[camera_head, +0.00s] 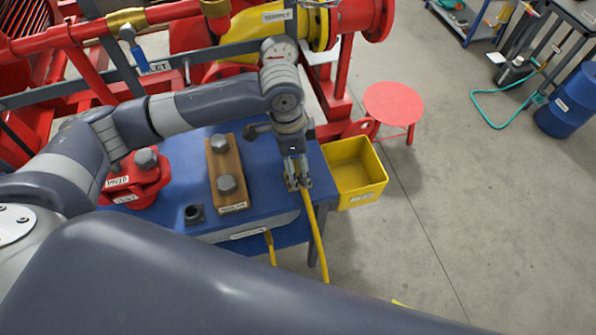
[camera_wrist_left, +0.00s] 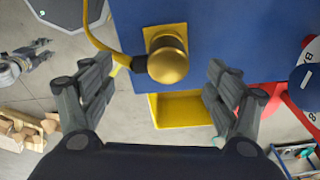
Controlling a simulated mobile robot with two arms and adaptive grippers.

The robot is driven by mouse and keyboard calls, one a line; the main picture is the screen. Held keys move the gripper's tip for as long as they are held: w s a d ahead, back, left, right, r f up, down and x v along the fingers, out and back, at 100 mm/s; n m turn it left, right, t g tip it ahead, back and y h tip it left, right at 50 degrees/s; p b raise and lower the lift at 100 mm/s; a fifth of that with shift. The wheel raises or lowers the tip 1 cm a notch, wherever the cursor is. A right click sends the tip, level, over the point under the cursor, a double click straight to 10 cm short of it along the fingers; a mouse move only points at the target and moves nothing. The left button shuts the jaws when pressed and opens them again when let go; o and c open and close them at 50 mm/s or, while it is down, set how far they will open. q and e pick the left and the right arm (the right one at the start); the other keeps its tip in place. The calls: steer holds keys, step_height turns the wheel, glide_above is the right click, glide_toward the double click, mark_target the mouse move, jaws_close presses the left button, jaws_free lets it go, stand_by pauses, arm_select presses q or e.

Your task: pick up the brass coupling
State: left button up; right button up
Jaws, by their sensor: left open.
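The brass coupling (camera_wrist_left: 168,62) shows in the left wrist view as a rounded brass piece against a yellow square, at the edge of the blue table (camera_head: 170,222). A yellow hose (camera_head: 318,240) runs from a dark fitting beside it; the hose also shows in the left wrist view (camera_wrist_left: 97,38). My left gripper (camera_head: 297,181) is open over the table's right end. Its fingers (camera_wrist_left: 160,66) appear on either side of the coupling, with visible gaps on both sides. In the head view the gripper hides the coupling.
A yellow bin (camera_head: 357,174) hangs at the table's right end. A wooden block with bolts (camera_head: 218,165), a red flanged part (camera_head: 137,182) and a dark fitting (camera_head: 194,214) sit on the table. Red pipework (camera_head: 90,35) stands behind. A red round stool (camera_head: 394,104) stands right.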

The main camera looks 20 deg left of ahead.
mark_target(298, 169)
arm_select(q)
step_height(298, 169, down, 2)
steer(key=shift+s+f, duration=0.15)
steer(key=shift+f, duration=0.5)
steer(key=shift+c, duration=0.2)
steer(key=shift+d, duration=0.1)
steer(key=c, duration=1.2)
steer(key=shift+r, duration=0.7)
step_height(298, 169, up, 2)
steer(key=shift+r+b, duration=0.15)
steer(key=shift+b, duration=0.35)
steer(key=s+a+r+b, duration=0.1)
steer(key=s+b, duration=0.1)
steer(key=s, duration=1.4)
steer(key=shift+r, duration=0.2)
arm_select(e)
steer(key=f, duration=0.1)
steer(key=w, duration=0.1)
steer(key=w+f, duration=0.1)
steer(key=shift+w+a+f, duration=0.1)
steer(key=shift+a+f, duration=0.15)
steer(key=shift+f, duration=0.1)
arm_select(q)
steer(key=shift+w, duration=0.1)
